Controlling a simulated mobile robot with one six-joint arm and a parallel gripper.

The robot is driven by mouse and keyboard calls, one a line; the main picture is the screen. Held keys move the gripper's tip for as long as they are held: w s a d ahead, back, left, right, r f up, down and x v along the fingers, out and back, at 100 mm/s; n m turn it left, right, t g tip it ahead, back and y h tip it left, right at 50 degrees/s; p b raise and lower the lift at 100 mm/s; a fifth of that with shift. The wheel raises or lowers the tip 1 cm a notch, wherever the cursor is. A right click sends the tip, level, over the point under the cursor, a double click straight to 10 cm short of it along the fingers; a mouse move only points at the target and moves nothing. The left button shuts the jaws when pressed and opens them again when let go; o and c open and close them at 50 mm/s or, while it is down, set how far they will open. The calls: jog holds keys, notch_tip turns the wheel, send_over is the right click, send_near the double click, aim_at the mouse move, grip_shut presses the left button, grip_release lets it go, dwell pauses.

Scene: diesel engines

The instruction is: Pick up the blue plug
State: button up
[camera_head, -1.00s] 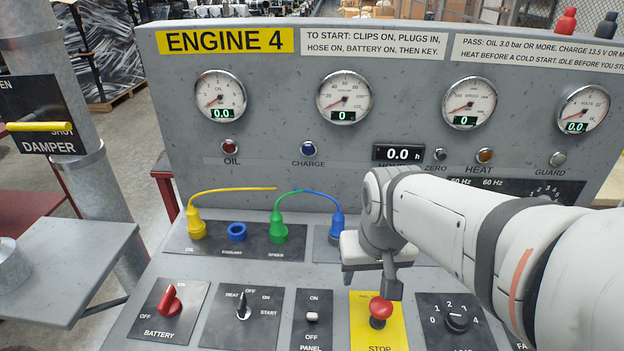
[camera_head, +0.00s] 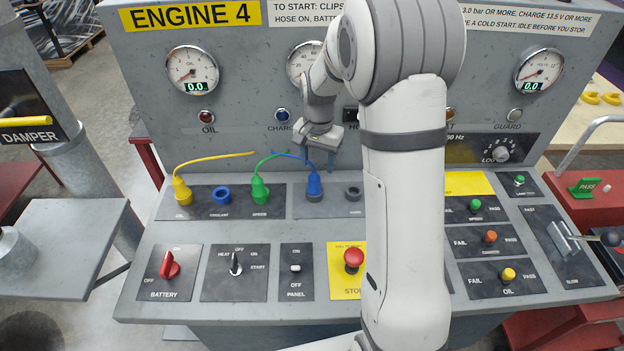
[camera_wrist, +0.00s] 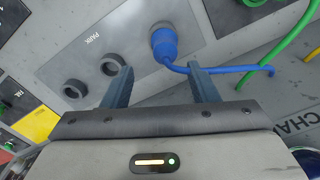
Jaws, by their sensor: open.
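The blue plug (camera_head: 314,186) stands upright in a socket at the left end of the PARK plate. A blue cable runs from its top, up and left, to the panel's back. My gripper (camera_head: 318,166) is open and empty, just above and behind the plug in the head view. In the wrist view, the blue plug (camera_wrist: 163,43) is beyond and roughly between the tips of my gripper (camera_wrist: 160,70), not enclosed by them. The blue cable passes close to the right finger. I cannot tell if they touch.
The green plug (camera_head: 260,188) and yellow plug (camera_head: 181,190) stand to the left, with an empty blue coolant socket (camera_head: 222,195) between them. An empty grey socket (camera_head: 352,193) is right of the blue plug. The red stop button (camera_head: 354,258) is in front; the gauge panel rises behind.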

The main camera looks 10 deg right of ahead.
aim_at(314, 175)
jog(key=f, duration=0.2)
jog(key=f+p, duration=0.1)
jog(key=f, duration=0.2)
jog(key=f+p, duration=0.1)
jog(key=f, duration=0.1)
jog(key=shift+a+f, duration=0.3)
jog(key=shift+a, duration=0.1)
jog(key=shift+c, duration=0.4)
jog(key=c, duration=1)
